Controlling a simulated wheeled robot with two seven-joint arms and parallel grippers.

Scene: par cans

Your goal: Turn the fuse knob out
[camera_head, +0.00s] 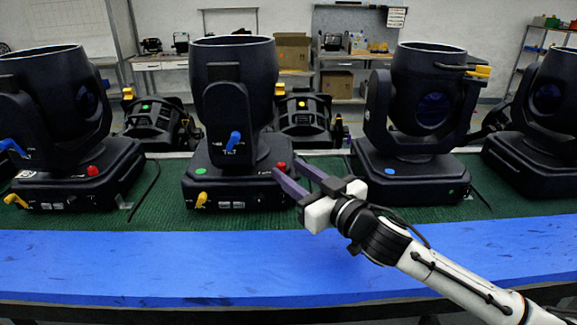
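A red knob (281,166), likely the fuse knob, sits on the front right of the base of the second black moving-head light (237,187). Small lettering beside it is too small to read. My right gripper (287,167) reaches in from the lower right, with its two purple fingers apart. Its fingertips are at the red knob, which shows partly between and behind them. I cannot tell whether they touch it. Another red knob (92,170) is on the base of the leftmost light (65,185). My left gripper is not in view.
The lights stand on a green mat (330,210) behind a clear blue strip (200,260). More lights (420,170) stand to the right.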

